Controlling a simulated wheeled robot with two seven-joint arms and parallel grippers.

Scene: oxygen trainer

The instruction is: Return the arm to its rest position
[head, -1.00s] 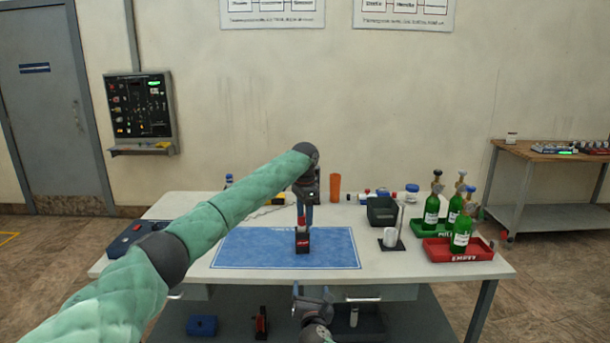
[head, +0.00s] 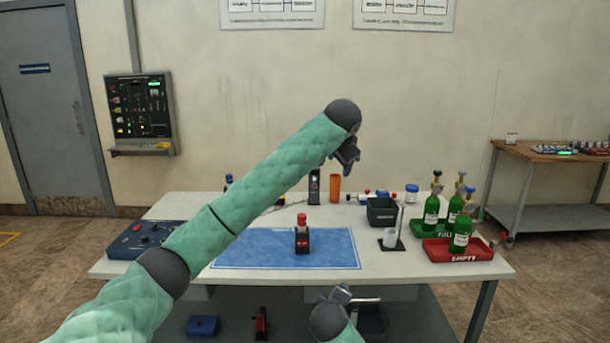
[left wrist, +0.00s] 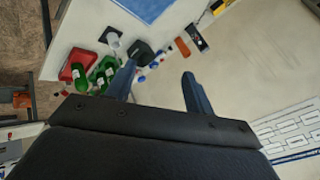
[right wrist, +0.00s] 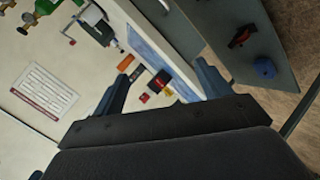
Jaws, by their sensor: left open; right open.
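My left arm reaches up across the head view. Its gripper (head: 352,170) is raised above the back of the table, clear of everything. In the left wrist view its two fingers (left wrist: 160,88) are apart with nothing between them. My right gripper (head: 340,294) is low at the table's front edge in the head view. In the right wrist view its fingers (right wrist: 165,88) are apart and empty. A small black and red device (head: 302,240) stands upright on the blue mat (head: 250,250), apart from both grippers.
The white table (head: 400,268) holds a red tray (head: 482,252) and green cylinders (head: 461,235) at right. A black bin (head: 381,212), an orange cup (head: 335,188) and a white cup (head: 390,238) stand nearby. A blue control box (head: 145,238) is at left. Most of the mat is bare.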

